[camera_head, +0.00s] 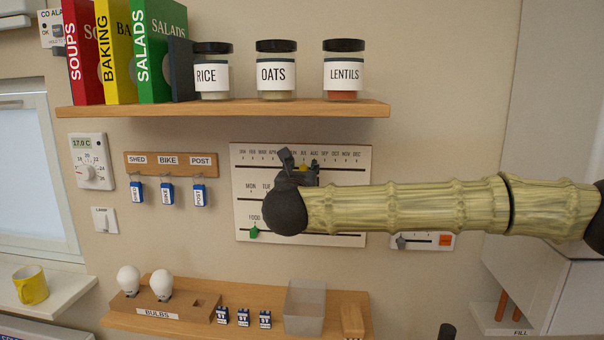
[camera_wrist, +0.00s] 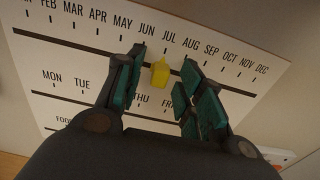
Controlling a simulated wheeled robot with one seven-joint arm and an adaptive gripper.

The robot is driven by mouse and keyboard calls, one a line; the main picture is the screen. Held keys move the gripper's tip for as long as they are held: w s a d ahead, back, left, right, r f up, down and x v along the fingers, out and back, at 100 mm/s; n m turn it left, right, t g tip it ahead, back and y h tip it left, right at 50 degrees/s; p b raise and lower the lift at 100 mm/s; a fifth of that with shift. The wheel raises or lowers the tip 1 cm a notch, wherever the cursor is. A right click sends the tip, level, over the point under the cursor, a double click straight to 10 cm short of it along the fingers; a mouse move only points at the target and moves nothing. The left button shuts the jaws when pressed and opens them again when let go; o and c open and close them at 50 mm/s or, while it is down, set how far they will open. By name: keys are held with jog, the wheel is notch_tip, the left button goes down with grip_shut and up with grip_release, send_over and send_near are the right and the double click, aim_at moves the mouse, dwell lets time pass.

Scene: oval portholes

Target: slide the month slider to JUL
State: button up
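The white calendar board (camera_head: 242,165) hangs on the wall; it also fills much of the wrist view (camera_wrist: 62,58). Its yellow month slider (camera_wrist: 160,72) sits on the upper slot, under the JUL label as far as I can tell. In the head view the slider (camera_head: 303,168) is partly hidden by my gripper (camera_head: 298,164). In the wrist view my gripper (camera_wrist: 163,62) is open, with one finger on each side of the slider. Gaps show between the slider and both fingers. The fingertips reach near the slot, below JUN and AUG.
A green slider (camera_head: 254,231) sits on the board's bottom row, near FOOD. A wooden shelf (camera_head: 230,110) with books and jars is above the board. A lower shelf (camera_head: 255,325) holds bulbs and a clear bin (camera_head: 305,307). A small slider panel (camera_head: 422,241) is right of the board.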

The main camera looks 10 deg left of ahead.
jog(key=s+d, duration=0.1)
jog(key=s, duration=1.1)
jog(key=shift+d, duration=0.2)
jog(key=shift+f, duration=0.1)
